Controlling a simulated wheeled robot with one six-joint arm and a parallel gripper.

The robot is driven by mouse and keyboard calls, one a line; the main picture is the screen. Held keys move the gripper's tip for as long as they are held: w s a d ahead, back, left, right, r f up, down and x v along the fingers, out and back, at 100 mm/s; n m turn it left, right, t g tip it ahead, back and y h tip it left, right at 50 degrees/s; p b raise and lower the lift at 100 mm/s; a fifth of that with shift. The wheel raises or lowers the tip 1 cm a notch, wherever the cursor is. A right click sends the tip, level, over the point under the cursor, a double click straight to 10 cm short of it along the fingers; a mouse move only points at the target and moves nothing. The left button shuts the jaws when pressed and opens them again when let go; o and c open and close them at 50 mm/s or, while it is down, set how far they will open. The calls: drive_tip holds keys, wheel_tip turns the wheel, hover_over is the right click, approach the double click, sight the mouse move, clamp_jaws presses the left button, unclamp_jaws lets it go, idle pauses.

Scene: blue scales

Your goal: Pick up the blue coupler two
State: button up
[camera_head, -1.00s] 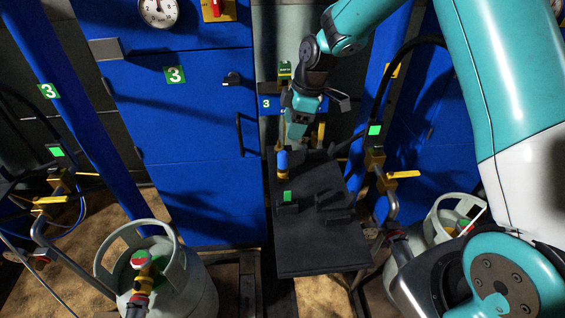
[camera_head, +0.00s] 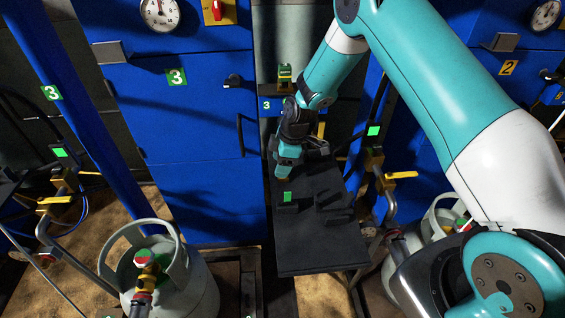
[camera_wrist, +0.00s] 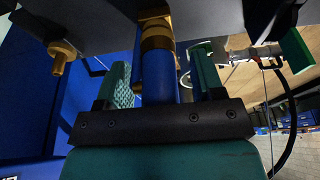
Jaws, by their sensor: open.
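The blue coupler (camera_wrist: 158,80), a blue cylinder with a brass end, stands between my gripper's two green fingers in the wrist view. My gripper (camera_head: 284,172) is open, with one finger on each side of the coupler. A small gap shows on the right side; I cannot tell whether the left finger touches. In the head view my gripper is low at the far end of the black shelf (camera_head: 308,250) and hides the coupler.
A green-marked holder (camera_head: 287,197) and black brackets (camera_head: 332,202) sit on the shelf close to my gripper. Yellow-handled valves and pipes (camera_head: 398,175) stand at right. A grey gas cylinder (camera_head: 190,290) is at left. Blue cabinets (camera_head: 200,120) rise behind. The shelf's near part is clear.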

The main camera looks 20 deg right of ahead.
drive_tip(key=c, duration=1)
drive_tip(key=shift+r, duration=0.1)
wheel_tip(320, 180, up, 20)
drive_tip(key=shift+f+b, duration=0.1)
drive_tip(key=shift+b, duration=0.6)
wheel_tip(320, 180, up, 5)
drive_tip(key=p, duration=0.4)
